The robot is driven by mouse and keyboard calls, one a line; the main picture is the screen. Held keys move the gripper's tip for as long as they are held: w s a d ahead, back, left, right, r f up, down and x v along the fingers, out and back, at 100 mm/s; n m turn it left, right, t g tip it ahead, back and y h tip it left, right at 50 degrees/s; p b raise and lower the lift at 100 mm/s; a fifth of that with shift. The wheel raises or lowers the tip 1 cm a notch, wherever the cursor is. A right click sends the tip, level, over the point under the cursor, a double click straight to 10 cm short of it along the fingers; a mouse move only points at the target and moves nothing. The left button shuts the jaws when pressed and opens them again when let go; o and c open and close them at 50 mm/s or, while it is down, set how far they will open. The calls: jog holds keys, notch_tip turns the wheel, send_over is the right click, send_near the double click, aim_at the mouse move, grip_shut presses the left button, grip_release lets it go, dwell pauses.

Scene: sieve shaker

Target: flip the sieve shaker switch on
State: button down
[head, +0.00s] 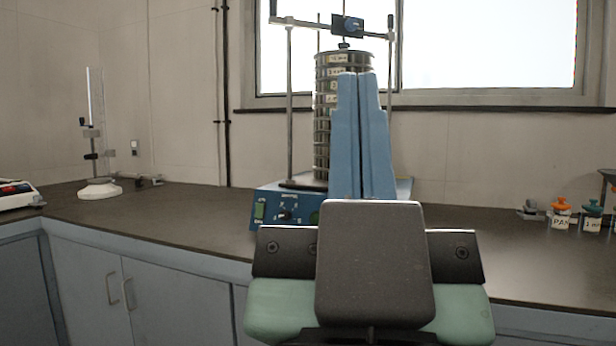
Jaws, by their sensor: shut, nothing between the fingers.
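The sieve shaker (322,100) stands on the dark counter, with a stack of round metal sieves on a blue base (273,208) between two upright rods. A green rectangular piece, possibly the switch (259,211), is at the left end of the base's front panel. A small dark knob (286,214) is to its right. Whether the shaker is on cannot be told. My gripper (356,78) is in front of the shaker, its two blue fingers upright in the picture and shut together with nothing between them. It hides the right part of the sieves and base, and appears right of the green piece.
A stand with a clear tube (99,188) is at the left on the counter, near a white device (15,195). Small labelled jars (562,214) are at the right. A window with a dark sill is behind. Counter left of the shaker is mostly clear.

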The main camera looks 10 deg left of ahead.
notch_tip(320, 180, up, 40)
jog(key=p, duration=3.7)
jog(key=shift+f, duration=0.15)
jog(key=shift+a, duration=0.1)
